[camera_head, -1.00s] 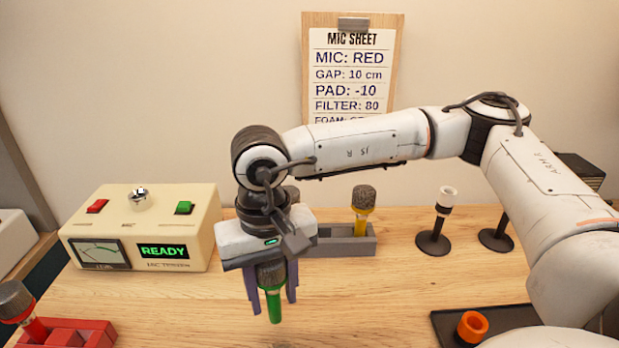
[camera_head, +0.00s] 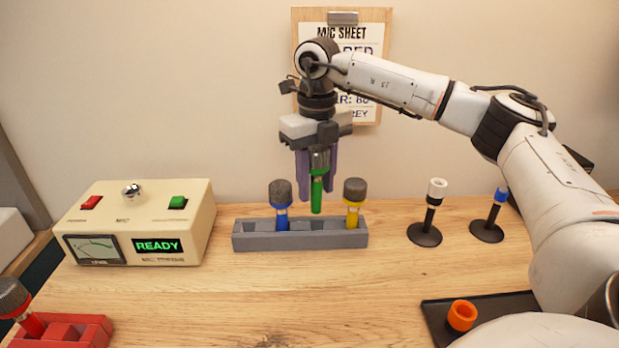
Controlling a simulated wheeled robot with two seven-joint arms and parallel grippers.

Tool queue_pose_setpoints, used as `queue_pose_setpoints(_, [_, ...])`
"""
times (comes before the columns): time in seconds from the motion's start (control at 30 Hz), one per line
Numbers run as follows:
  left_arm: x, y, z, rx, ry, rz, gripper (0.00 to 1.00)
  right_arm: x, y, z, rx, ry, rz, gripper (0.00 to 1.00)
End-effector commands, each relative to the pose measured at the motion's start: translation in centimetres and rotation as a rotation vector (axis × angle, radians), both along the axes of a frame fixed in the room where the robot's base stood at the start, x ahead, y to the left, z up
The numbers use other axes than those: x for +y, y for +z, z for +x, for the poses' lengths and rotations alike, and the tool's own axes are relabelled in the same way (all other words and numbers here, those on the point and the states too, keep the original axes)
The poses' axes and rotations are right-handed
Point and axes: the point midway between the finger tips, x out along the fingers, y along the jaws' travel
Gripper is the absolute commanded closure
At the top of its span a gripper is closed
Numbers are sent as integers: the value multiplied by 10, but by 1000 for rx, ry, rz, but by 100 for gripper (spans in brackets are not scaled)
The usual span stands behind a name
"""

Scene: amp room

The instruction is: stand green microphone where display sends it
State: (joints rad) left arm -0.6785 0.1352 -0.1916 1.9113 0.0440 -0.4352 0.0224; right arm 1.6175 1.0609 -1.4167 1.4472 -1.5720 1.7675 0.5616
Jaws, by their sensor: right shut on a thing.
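My right gripper (camera_head: 317,191) is shut on the green microphone (camera_head: 316,204) and holds it upright, dark head up, in the middle of the view. The microphone shows above the grey rack (camera_head: 300,242), between the blue microphone (camera_head: 282,212) and the yellow microphone (camera_head: 354,198) standing in it. Its lower end appears above the rack, not seated. The cream tester box (camera_head: 140,218) at the left has a lit green display (camera_head: 158,246) reading READY. My left gripper is not in view.
A red rack (camera_head: 88,330) with a red microphone (camera_head: 28,318) is at the lower left. Two dark stands (camera_head: 425,236) (camera_head: 487,231) are at the right. An orange ring (camera_head: 462,315) lies on a black tray (camera_head: 433,318). The mic sheet (camera_head: 385,60) is partly hidden. The middle table is clear.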

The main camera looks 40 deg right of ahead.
Motion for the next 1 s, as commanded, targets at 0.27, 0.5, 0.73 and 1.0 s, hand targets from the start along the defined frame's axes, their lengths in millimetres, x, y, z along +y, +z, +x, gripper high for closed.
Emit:
queue_pose_setpoints(0.27, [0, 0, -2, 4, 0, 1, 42, -10, 0, -1, -1, -140, 0, 99])
queue_pose_setpoints(0.5, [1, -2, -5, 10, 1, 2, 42, -10, -15, -1, -1, -137, 0, 99])
queue_pose_setpoints(0.73, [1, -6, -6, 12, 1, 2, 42, -10, -33, -1, 0, -136, 0, 99])
queue_pose_setpoints(1.0, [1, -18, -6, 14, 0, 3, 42, -10, -52, -1, -1, -135, 1, 99])
